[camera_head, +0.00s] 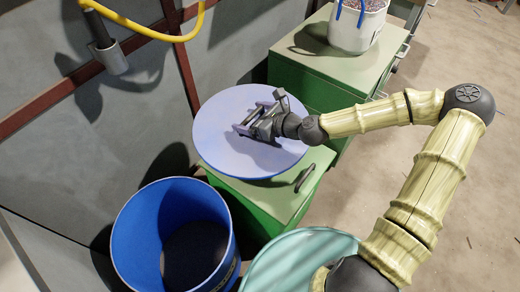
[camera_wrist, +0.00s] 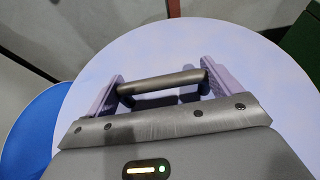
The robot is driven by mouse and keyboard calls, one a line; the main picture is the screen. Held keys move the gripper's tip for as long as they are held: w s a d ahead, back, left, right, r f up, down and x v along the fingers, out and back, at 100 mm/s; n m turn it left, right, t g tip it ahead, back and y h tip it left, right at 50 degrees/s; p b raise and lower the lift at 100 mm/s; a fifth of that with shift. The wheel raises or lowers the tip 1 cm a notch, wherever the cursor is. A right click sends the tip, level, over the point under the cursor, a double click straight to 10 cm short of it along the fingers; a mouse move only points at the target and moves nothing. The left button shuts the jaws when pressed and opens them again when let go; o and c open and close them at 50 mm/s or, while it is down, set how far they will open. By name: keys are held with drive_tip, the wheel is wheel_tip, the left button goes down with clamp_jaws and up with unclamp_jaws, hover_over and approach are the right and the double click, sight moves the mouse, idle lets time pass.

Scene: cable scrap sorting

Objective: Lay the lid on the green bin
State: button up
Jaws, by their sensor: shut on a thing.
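The lid (camera_head: 225,150) is a round, pale lavender-blue disc in the head view. It also fills much of the wrist view (camera_wrist: 230,45). My gripper (camera_head: 252,120) is over the lid's middle and shut on its grip, where a grey bar (camera_wrist: 162,84) shows between two purple-grey uprights. The lid is over a green box (camera_head: 250,194) and covers much of its top; I cannot tell whether it touches. A round pale-green thing (camera_head: 300,265), perhaps the green bin, shows at the bottom edge, partly hidden by my arm.
An open blue drum (camera_head: 130,232) stands at the lower left, close to the green box. Another green box (camera_head: 325,75) behind carries a white bag (camera_head: 355,30). A yellow hose (camera_head: 150,33) hangs by the grey wall.

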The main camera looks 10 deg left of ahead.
wheel_tip(320, 180, down, 5)
drive_tip(key=shift+b, duration=1)
drive_tip(key=shift+a, duration=0.1)
drive_tip(key=shift+s, duration=0.1)
drive_tip(key=shift+f+b, duration=1.05)
drive_tip(key=shift+f, duration=1.35)
drive_tip(key=shift+f, duration=0.1)
drive_tip(key=o, duration=1)
drive_tip(key=shift+f, duration=0.1)
drive_tip(key=shift+r, duration=0.2)
